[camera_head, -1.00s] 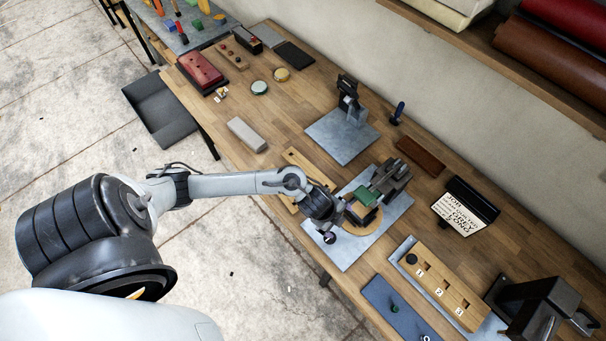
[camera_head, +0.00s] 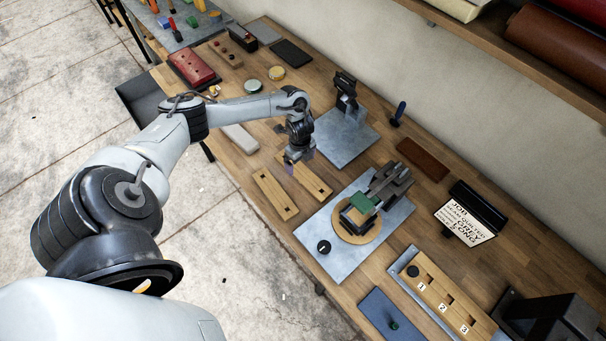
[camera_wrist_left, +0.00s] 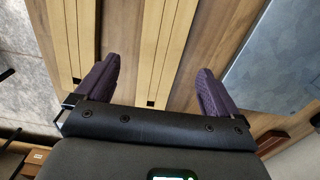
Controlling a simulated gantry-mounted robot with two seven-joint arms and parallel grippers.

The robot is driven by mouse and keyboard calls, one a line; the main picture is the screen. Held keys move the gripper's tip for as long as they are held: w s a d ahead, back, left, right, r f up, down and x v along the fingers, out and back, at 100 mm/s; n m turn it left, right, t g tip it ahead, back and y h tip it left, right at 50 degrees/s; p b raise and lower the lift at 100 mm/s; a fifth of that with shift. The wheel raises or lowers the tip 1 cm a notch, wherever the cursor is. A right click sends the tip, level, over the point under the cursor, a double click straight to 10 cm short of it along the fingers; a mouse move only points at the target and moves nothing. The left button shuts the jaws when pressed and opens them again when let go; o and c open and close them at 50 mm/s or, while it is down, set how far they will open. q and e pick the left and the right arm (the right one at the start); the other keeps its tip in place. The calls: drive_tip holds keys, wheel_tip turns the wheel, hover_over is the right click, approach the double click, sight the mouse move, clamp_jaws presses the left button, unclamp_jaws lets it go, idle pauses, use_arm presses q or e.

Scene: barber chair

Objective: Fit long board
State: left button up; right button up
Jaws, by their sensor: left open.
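Two slim pale wooden boards lie side by side on the workbench: a near board (camera_head: 275,194) and a far board (camera_head: 316,183), which looks the longer. Both have small dark slots near their ends. My left gripper (camera_head: 289,166) is above the far board, pointing down. In the left wrist view its purple fingers (camera_wrist_left: 155,90) are open and empty, with the far board (camera_wrist_left: 160,45) between them in the picture. The near board (camera_wrist_left: 68,40) lies left of the fingers. A metal plate (camera_head: 325,225) carries a round wooden disc with a green-topped block and a dark clamp-like device.
A job card (camera_head: 465,220) reads partly "GREY LONG". A numbered wooden holder (camera_head: 440,290) and blue plate (camera_head: 390,315) lie at the lower right. A grey block (camera_head: 240,138) lies left of the boards. A metal stand (camera_head: 345,132) is behind my gripper.

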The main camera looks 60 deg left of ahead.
sight(302, 173)
use_arm(q)
drive_tip(key=f, duration=0.2)
drive_tip(key=d+f, duration=0.1)
drive_tip(key=f, duration=0.1)
drive_tip(key=shift+w+f, duration=0.2)
drive_tip(key=shift+f, duration=0.85)
drive_tip(key=c, duration=1.3)
